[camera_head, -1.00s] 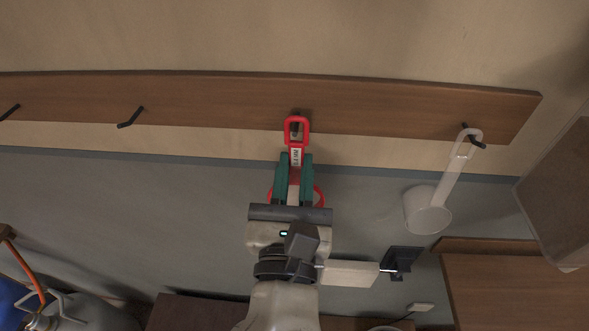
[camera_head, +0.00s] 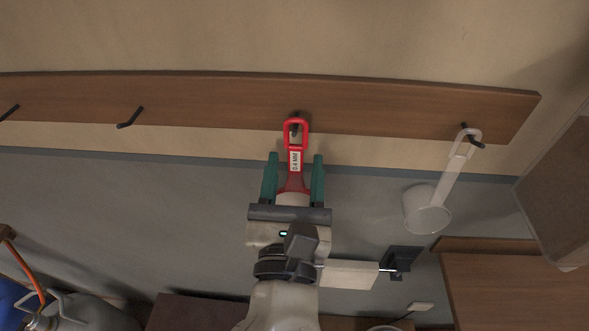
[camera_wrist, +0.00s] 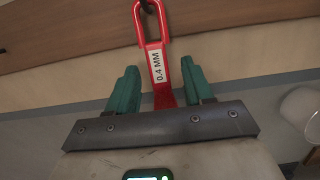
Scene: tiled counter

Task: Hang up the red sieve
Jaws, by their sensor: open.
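The red sieve (camera_head: 294,172) hangs by its looped handle on a dark hook (camera_head: 296,121) on the wooden rail (camera_head: 220,107). A white label reading 0.4 MM is on its handle; the wrist view shows the handle (camera_wrist: 163,90) too, with the loop at the hook. My gripper (camera_head: 292,172) is open, its green fingers apart on either side of the handle, with a gap on both sides. The fingers also show in the wrist view (camera_wrist: 160,84). The sieve's lower part is hidden behind my gripper.
A clear, white-looking scoop (camera_head: 428,209) hangs from the right hook. Two hooks at the left, one of them here (camera_head: 130,117), are empty. A wooden cabinet (camera_head: 515,290) and a box-like shape (camera_head: 560,190) stand at the right. A grey container (camera_head: 90,312) is at lower left.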

